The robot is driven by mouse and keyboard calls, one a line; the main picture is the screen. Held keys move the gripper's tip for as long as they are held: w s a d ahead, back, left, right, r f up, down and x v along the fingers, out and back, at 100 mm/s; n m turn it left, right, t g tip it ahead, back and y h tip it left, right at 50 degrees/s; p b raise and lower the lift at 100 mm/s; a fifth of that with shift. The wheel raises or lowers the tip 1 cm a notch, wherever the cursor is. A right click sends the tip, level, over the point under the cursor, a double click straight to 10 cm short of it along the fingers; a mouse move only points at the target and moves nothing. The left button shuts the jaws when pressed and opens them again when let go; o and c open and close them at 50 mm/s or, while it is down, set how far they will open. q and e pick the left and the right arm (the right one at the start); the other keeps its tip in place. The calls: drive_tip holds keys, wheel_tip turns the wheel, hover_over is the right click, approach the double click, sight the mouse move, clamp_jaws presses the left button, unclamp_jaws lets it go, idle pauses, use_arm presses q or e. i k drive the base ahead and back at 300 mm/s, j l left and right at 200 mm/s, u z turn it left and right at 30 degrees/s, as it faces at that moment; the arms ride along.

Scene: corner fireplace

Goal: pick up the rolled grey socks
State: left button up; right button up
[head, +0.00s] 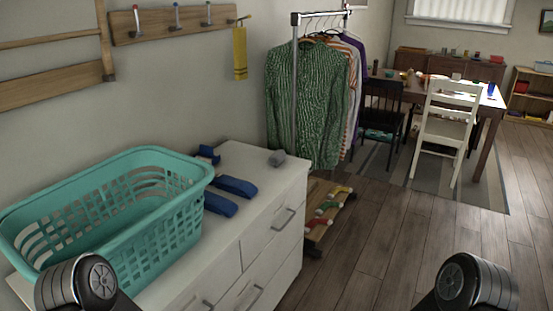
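A small grey bundle (277,158), which looks like the rolled grey socks, lies on top of the white dresser (262,222), close to its far right corner. It is small in the picture, so its folds cannot be made out. Nothing touches it. Neither of my grippers is in view. Only dark rounded parts of my two arms show at the bottom edge, one at the left and one at the right, both well apart from the grey bundle.
A teal laundry basket (187,232) fills the dresser's near left. Several blue items (236,187) lie between basket and grey bundle. Clothes (305,100) hang on a rail just behind the dresser. A low wooden rack (328,212) stands beside it. The floor to the right is clear.

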sight(278, 157)
drive_tip(key=i+l+u, duration=0.15)
drive_tip(key=i+l, duration=2.35)
drive_tip(key=l, duration=0.1)
